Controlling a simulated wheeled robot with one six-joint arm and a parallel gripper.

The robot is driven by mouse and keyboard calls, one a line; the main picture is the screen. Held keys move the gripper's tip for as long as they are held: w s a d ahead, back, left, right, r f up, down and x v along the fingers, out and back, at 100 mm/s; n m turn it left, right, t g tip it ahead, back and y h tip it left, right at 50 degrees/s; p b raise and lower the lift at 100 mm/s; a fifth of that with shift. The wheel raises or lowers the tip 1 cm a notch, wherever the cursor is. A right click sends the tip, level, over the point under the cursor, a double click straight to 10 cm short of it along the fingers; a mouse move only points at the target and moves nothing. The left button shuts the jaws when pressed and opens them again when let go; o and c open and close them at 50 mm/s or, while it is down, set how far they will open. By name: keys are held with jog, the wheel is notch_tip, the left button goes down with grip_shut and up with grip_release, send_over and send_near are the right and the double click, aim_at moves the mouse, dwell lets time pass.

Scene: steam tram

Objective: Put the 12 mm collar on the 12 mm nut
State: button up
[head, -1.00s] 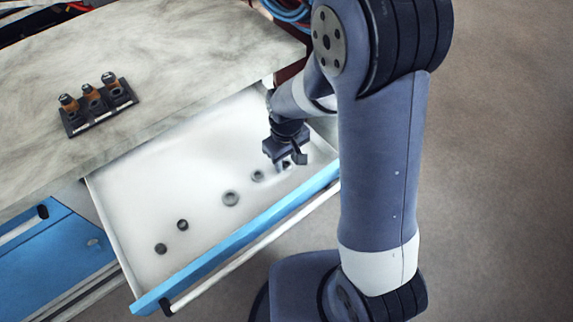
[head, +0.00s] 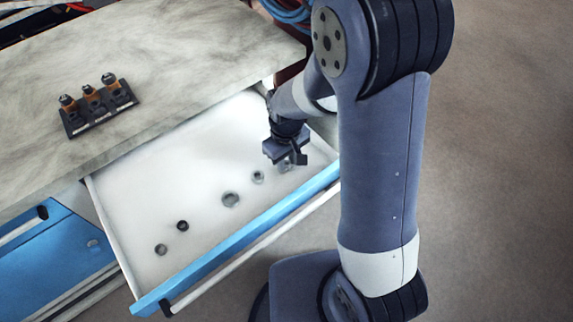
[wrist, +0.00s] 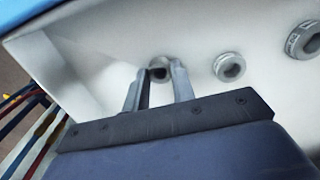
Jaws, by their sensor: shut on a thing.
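My gripper (head: 287,165) is low over the far right part of the open white drawer. In the wrist view its two fingers (wrist: 159,76) stand either side of a small grey ring-shaped part (wrist: 160,64) with a dark hole, and are shut on it. Several other grey ring-shaped parts lie apart in a row in the drawer: a small one (head: 258,177), a larger one (head: 230,199) and two darker ones (head: 183,226) (head: 161,249). Sizes cannot be read, so I cannot tell which is the 12 mm collar or the 12 mm nut.
A dark rack (head: 99,118) with three orange-and-black pieces stands on the stone-like worktop (head: 190,60); its labels are unreadable. The drawer (head: 165,180) has raised walls and a blue front (head: 250,230). Its left and back floor is bare. Cables lie behind my arm.

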jog(key=shift+r, duration=0.15)
jog(key=shift+r+p, duration=0.75)
jog(key=shift+r, duration=0.1)
jog(key=shift+r, duration=0.15)
notch_tip(320, 180, up, 5)
jog(key=p, duration=0.3)
jog(key=shift+p, duration=0.4)
